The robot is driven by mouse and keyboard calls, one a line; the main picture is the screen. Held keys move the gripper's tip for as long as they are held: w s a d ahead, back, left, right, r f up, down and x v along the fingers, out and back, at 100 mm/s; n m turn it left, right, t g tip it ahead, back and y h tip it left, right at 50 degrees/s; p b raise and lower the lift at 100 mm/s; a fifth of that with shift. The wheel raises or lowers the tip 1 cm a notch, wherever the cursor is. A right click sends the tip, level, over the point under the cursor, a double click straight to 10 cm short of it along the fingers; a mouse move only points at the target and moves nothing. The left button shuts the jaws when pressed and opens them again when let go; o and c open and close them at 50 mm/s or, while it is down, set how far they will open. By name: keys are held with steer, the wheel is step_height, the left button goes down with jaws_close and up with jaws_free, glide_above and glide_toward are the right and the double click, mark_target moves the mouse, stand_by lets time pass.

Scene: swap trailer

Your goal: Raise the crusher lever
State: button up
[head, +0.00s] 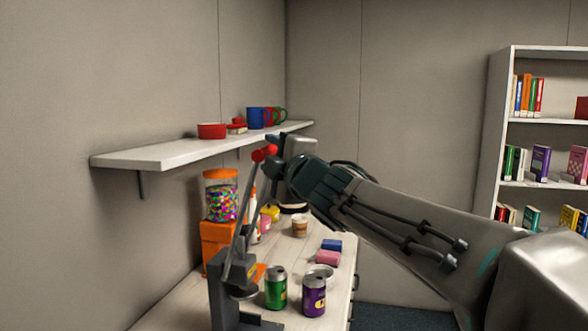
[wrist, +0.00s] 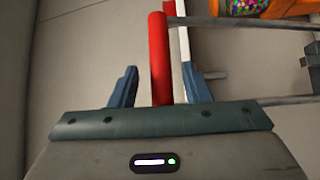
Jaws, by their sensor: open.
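The can crusher (head: 224,297) stands on the near end of the counter, with its lever (head: 244,210) rising steeply and leaning to the right. The lever's red handle (head: 258,155) is at the upper end, below the wall shelf. My gripper (wrist: 159,85) is at the handle. A gap shows on each side of the handle. In the head view my wrist hides most of the fingers.
A green can (head: 276,287) and a purple can (head: 314,296) stand right of the crusher. A candy jar (head: 221,195) on an orange box is behind the lever. A bookshelf (head: 498,130) stands right.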

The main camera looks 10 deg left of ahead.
steer(key=v, duration=1)
steer(key=shift+s, duration=0.15)
steer(key=shift+d, duration=0.15)
steer(key=w+d+f+m+h+p, duration=0.3)
steer(key=d+f+m+h, duration=1)
steer(key=d, duration=0.5)
steer(key=s+d+f+m+g+p, duration=0.1)
steer(key=s+d+f+m+g, duration=0.3)
steer(key=s+f, duration=0.5)
steer(key=s+d+f+m+g+p, duration=0.1)
steer(key=s+d+f+m+g, duration=0.2)
steer(key=s+f+m+g, duration=0.4)
step_height(320, 180, down, 3)
steer(key=s+m, duration=0.1)
steer(key=s, duration=0.1)
steer(key=shift+s+d+r, duration=0.15)
steer(key=shift+s+d, duration=0.2)
steer(key=shift+d, duration=0.05)
